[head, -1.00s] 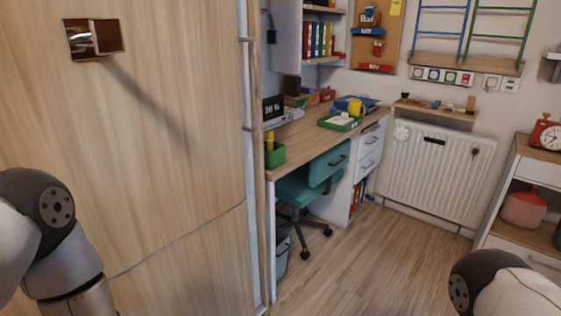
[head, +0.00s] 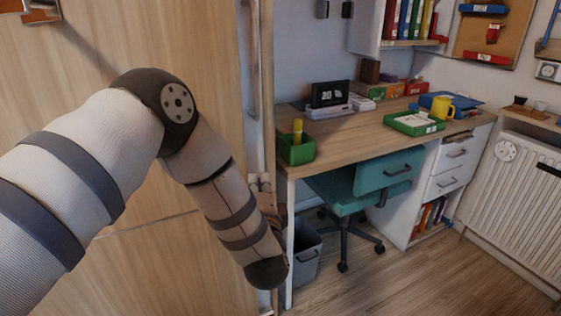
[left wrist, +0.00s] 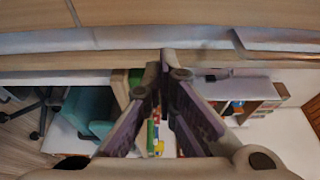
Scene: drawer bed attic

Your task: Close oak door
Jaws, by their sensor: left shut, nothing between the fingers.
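The oak door (head: 215,50) is a tall pale wood panel filling the left of the head view. A long upright handle (head: 253,65) runs near its right edge. I cannot tell how far it stands open. My left gripper (head: 265,190) is beside the door's right edge, partly hidden behind my forearm. In the left wrist view the left gripper's fingers (left wrist: 165,62) meet at their tips, shut and empty. The wood panel and its pale edge (left wrist: 130,38) lie across the top, close to the fingertips; contact is unclear. My right gripper is not in view.
A desk (head: 350,130) stands right of the door, with a green pencil box (head: 297,150) at its near corner. A teal chair (head: 385,172) and a grey bin (head: 306,250) are beneath it. Free wood floor (head: 430,285) lies in front. A radiator (head: 535,200) is at right.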

